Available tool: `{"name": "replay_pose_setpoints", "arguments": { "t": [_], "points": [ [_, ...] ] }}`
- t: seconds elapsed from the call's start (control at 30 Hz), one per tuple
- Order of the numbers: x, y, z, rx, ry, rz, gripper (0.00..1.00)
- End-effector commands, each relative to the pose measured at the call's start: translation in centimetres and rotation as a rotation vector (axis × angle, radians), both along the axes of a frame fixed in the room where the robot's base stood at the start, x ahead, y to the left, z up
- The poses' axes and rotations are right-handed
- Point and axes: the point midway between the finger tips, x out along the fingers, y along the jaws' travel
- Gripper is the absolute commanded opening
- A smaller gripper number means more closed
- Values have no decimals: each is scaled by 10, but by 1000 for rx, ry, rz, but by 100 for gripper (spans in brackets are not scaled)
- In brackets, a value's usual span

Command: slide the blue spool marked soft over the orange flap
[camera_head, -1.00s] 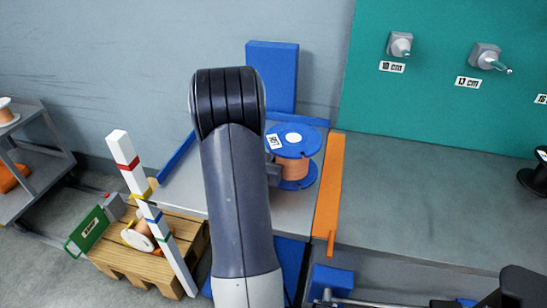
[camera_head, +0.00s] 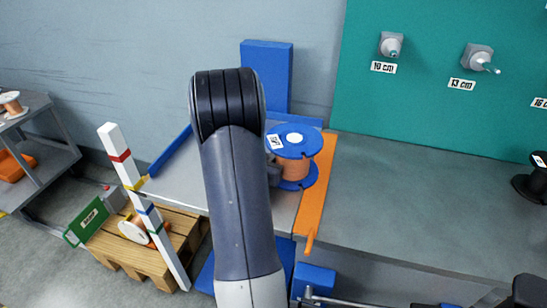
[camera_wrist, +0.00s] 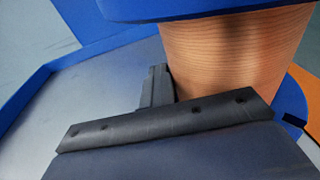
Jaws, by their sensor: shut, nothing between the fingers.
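The blue spool (camera_head: 295,168), wound with copper-coloured wire, stands upright on the grey tray's right side. A small white label on its top flange is too small to read surely. Its right edge overlaps the orange flap (camera_head: 314,200) in the head view; I cannot tell whether its base rests on it. My gripper (camera_head: 272,168) is shut and empty at the spool's left side, mostly hidden behind my arm. In the wrist view, the shut fingers (camera_wrist: 157,88) sit low against or very near the wire winding (camera_wrist: 235,62), with the flap's orange edge (camera_wrist: 304,90) beyond.
A blue rim (camera_head: 170,150) and a tall blue block (camera_head: 266,75) bound the tray. Right of the flap, the grey bench (camera_head: 420,190) is clear up to a black spool (camera_head: 535,180). A striped post (camera_head: 145,205) and wooden pallet (camera_head: 150,250) stand left.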

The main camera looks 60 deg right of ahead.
Motion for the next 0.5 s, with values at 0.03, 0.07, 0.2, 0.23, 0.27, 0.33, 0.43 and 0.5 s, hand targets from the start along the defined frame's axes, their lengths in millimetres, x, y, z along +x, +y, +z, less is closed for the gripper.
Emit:
{"name": "replay_pose_setpoints", "arguments": {
  "t": [0.03, 0.07, 0.2, 0.23, 0.27, 0.33, 0.43, 0.5],
  "points": [
    [-1, 0, 0, 0, 0, -3, 0],
    [-1, 0, 0, 0, 0, -3, 0],
    [-1, 0, 0, 0, 0, -3, 0],
    [-1, 0, 0, 0, 0, -3, 0],
    [-2, -1, 0, 0, -1, -3, 0],
    [-6, -2, -1, 0, 0, -5, 0],
    [-15, -4, -2, 1, 0, -6, 0],
    [-20, -5, -2, 1, -1, -6, 0]
  ]
}}
